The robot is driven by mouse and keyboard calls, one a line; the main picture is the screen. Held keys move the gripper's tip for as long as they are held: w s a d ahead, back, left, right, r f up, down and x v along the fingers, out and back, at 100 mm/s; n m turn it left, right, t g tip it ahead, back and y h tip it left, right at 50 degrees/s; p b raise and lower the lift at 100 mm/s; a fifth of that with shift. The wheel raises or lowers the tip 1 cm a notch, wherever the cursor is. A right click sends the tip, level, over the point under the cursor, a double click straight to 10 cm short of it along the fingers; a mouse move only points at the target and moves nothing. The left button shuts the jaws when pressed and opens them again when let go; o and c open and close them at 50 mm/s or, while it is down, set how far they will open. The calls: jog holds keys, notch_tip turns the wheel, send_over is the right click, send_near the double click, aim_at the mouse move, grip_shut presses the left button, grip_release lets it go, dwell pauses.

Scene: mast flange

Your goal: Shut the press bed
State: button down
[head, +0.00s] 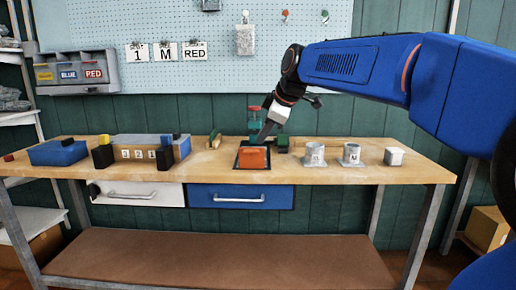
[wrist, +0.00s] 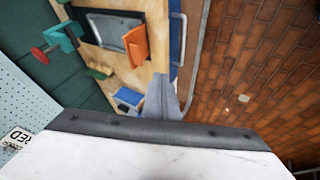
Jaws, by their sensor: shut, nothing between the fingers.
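The press stands at the middle of the bench, with a green frame and a red top (head: 254,108); its red and green parts also show in the wrist view (wrist: 62,38). Its dark flat bed (wrist: 108,27) lies in front of the frame, and an orange block-like piece (head: 252,158) stands at the bed's front end. That orange piece also shows in the wrist view (wrist: 135,44). My gripper (head: 262,140) is shut and empty, pointing down just above and behind the orange piece in the head view. I cannot tell whether it touches anything.
Two grey cups (head: 315,154) and a white cube (head: 394,156) stand to the right. A numbered box (head: 148,150) and a blue box (head: 58,152) stand to the left. A blue drawer (head: 240,196) is below the press. Bare bench top lies around the press.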

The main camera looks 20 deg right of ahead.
aim_at(253, 149)
jog(key=x, duration=0.3)
jog(key=w+x, duration=0.1)
jog(key=x, duration=0.3)
jog(key=d+x, duration=0.1)
jog(key=x, duration=0.3)
jog(key=shift+w+r, duration=0.15)
jog(key=shift+r, duration=0.25)
jog(key=shift+w+d, duration=0.25)
jog(key=shift+w, duration=0.55)
jog(key=w+d, duration=0.1)
jog(key=w, duration=0.4)
jog(key=w+d, duration=0.1)
jog(key=w, duration=0.2)
jog(key=shift+d, duration=0.3)
jog(key=shift+w+r, duration=0.15)
jog(key=shift+r, duration=0.05)
